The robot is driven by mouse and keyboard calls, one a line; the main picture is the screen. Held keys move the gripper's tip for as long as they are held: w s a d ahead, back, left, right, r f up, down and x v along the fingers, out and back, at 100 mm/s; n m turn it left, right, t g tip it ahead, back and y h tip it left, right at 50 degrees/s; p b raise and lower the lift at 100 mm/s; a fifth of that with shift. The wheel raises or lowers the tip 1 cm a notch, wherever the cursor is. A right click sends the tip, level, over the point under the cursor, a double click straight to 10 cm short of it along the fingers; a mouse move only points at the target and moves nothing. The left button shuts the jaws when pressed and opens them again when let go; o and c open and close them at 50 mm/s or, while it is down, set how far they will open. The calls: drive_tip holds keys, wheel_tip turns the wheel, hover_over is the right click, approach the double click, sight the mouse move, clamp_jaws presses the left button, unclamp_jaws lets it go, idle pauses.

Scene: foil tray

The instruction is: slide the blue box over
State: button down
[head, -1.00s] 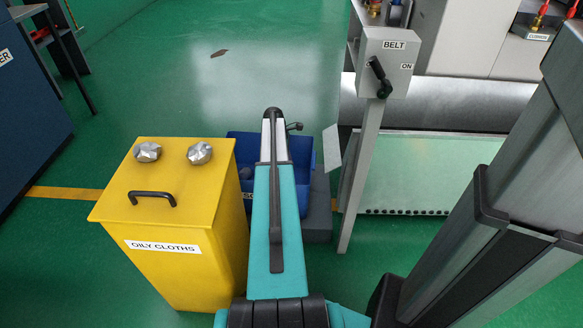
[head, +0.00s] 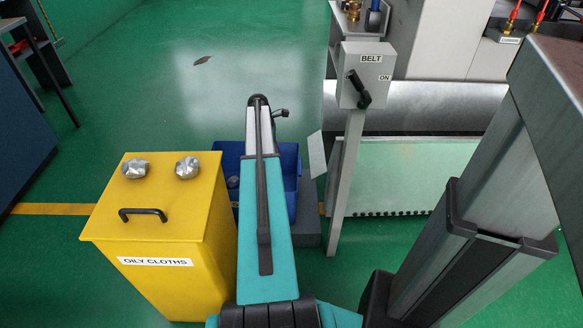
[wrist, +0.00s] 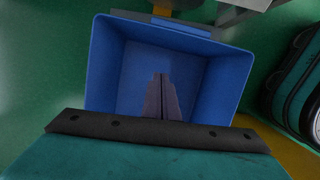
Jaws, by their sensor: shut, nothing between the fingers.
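The blue box (head: 291,185) is an open-topped bin on the floor, just right of the yellow bin. My arm passes over its middle in the head view and hides much of it. In the wrist view the box (wrist: 103,62) opens towards the camera and its inside looks empty near the fingers. My gripper (wrist: 162,78) is shut with nothing between its fingers. The fingers show against the inside of the box; whether they touch it I cannot tell. The fingertips are hidden in the head view.
A yellow bin (head: 165,235) labelled OILY CLOTHS, with two foil lumps on its lid, stands close left. A grey block (head: 309,226) sits beside the box. A post with a BELT switch (head: 367,75) stands to the right. Open green floor (head: 180,60) lies beyond.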

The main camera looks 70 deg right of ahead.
drive_tip(key=shift+f, duration=0.15)
drive_tip(key=s+d+f+b, duration=0.2)
drive_tip(key=s+f+b, duration=0.2)
drive_tip(key=f, duration=0.5)
drive_tip(key=shift+s+d+f+b, duration=0.2)
drive_tip(key=shift+s+f+b, duration=0.1)
drive_tip(key=shift+s, duration=0.7)
drive_tip(key=shift+w, duration=0.1)
